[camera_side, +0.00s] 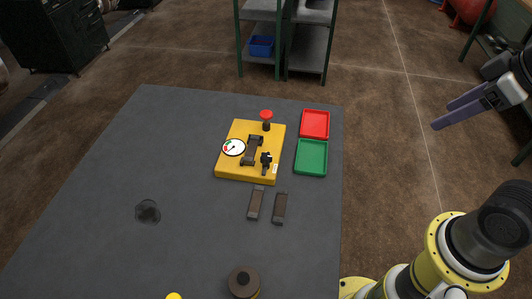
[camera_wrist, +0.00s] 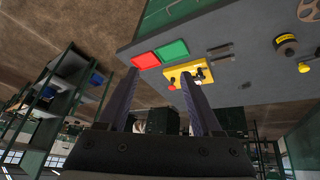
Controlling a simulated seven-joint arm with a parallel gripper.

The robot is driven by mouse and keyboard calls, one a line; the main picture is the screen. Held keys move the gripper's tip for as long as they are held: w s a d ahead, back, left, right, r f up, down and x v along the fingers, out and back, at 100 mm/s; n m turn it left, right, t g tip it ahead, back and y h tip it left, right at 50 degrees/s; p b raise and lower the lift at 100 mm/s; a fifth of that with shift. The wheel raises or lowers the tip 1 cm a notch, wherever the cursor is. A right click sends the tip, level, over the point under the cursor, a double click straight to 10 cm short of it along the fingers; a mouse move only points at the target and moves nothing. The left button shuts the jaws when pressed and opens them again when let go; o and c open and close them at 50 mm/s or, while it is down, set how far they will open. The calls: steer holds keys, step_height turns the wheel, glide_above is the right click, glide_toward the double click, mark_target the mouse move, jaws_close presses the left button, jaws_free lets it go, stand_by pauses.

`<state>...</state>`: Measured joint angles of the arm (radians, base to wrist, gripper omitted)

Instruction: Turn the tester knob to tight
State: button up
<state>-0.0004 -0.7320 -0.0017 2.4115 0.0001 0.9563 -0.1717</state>
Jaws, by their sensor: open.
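The yellow tester (camera_side: 232,168) lies on the grey table. It carries a round white gauge (camera_side: 233,148), a dark bracket in its middle, a red-topped knob (camera_side: 266,115) at its far edge and a small black fitting (camera_side: 266,160) near its front right. The knob's turn setting is too small to read. In the wrist view the tester (camera_wrist: 178,72) shows between and behind my fingers, partly hidden by the right finger. My gripper (camera_side: 441,113) is open and empty, raised well to the right of the tester and off the table; its fingers also show in the wrist view (camera_wrist: 160,75).
A red tray (camera_side: 315,124) and a green tray (camera_side: 311,158) lie right of the tester. Two dark strips (camera_side: 257,202) lie in front of it. A brown-topped round thing (camera_side: 243,281) stands at the front. The table's left side is mostly clear. Shelving (camera_side: 308,60) stands behind.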

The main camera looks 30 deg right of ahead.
steer(key=w+a+r+n+g, duration=0.1)
steer(key=w+a+r+n, duration=0.1)
steer(key=w+r+n, duration=0.5)
steer(key=n+g, duration=0.4)
steer(key=g, duration=0.1)
glide_above(266, 156)
step_height(266, 156, down, 17)
step_height(266, 156, down, 13)
steer(key=shift+r, duration=0.1)
jaws_close()
